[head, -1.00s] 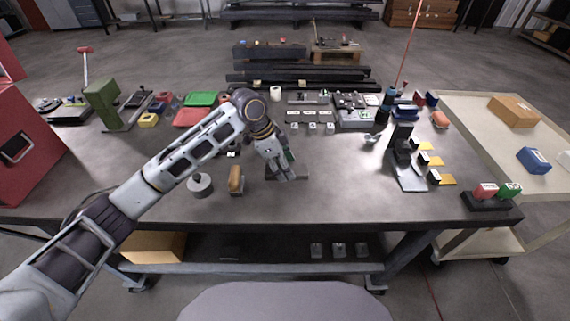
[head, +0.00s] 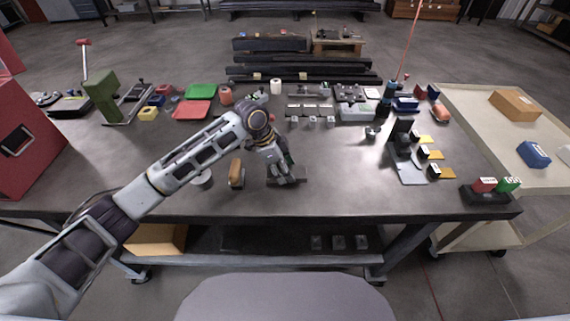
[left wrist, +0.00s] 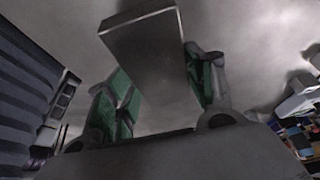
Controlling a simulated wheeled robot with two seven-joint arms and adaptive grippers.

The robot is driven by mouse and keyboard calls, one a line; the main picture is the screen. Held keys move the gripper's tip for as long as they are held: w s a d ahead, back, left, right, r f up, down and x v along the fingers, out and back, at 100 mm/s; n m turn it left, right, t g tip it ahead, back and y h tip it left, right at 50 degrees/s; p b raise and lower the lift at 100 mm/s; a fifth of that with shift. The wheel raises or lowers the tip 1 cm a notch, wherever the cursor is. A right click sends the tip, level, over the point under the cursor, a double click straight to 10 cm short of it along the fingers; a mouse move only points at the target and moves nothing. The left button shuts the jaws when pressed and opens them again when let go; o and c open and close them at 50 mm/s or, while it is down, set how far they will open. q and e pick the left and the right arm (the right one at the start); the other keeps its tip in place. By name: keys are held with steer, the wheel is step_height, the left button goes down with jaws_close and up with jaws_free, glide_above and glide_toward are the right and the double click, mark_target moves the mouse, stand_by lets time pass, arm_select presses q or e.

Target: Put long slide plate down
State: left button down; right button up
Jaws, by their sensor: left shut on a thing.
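My left gripper (head: 284,178) is low over the front middle of the workbench, pointing down. It is shut on the long slide plate, a flat grey metal bar, whose end shows beside the fingers in the head view (head: 299,173). In the left wrist view the plate (left wrist: 146,45) sits between the green-padded fingers (left wrist: 158,98) and extends out past them. The fingers hide part of the plate. I cannot tell whether its underside touches the bench. My right gripper is not in view.
On the workbench (head: 330,200), an orange-brown block (head: 236,172) and a grey round part (head: 203,179) stand left of the gripper. Small blocks and a grey fixture (head: 410,172) lie to the right. Bare tabletop lies between the gripper and that fixture.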

arm_select(q)
steer(key=shift+f, duration=1.2)
steer(key=c, duration=0.6)
jaws_free()
steer(key=shift+f, duration=0.2)
steer(key=shift+o, duration=0.2)
steer(key=shift+r, duration=0.1)
steer(key=shift+b+v, duration=0.35)
steer(key=shift+v, duration=5.65)
